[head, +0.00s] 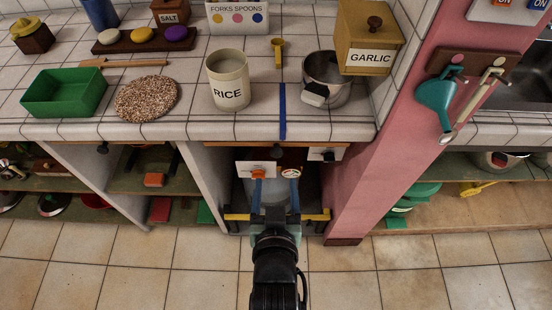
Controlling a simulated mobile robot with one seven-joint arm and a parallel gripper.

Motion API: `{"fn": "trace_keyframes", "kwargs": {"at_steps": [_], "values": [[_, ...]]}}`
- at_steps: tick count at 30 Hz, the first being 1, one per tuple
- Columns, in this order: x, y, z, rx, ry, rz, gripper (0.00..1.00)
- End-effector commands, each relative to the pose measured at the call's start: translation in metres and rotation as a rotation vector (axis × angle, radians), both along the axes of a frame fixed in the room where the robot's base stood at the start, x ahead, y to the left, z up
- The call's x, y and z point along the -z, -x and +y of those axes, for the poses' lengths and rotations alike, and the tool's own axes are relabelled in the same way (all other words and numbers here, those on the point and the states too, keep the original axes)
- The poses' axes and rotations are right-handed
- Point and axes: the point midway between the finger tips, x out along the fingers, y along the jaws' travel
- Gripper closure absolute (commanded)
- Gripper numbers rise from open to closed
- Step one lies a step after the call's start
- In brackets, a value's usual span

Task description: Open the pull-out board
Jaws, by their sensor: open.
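A thin wooden board edge (225,145), which looks like the pull-out board, lies just under the tiled counter in the middle bay. The board looks flush with the counter front. My gripper (276,176) is in front of this bay, below the board edge. Its two blue fingers are apart, and I see nothing held between them. An orange piece and small white labels show near the fingertips; I cannot tell whether the fingers touch anything. My gripper and arm hide part of the bay.
The counter above holds a rice tin (228,80), a metal pot (325,78), a garlic box (368,40) and a green tray (64,92). A pink pillar (385,150) bounds the bay at right, a white divider at left. Yellow-ended bars (237,216) flank my wrist. The floor is clear.

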Motion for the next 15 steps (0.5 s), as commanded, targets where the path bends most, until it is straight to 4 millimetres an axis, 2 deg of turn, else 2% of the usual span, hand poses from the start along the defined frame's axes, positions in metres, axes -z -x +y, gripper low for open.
{"fn": "trace_keyframes", "kwargs": {"at_steps": [1,5,15], "values": [[0.010,0.004,0.000,0.000,0.000,0.016,0.32],[0.017,-0.002,0.000,0.000,0.000,0.023,0.32],[0.038,-0.059,0.000,0.000,0.000,0.020,0.32]]}}
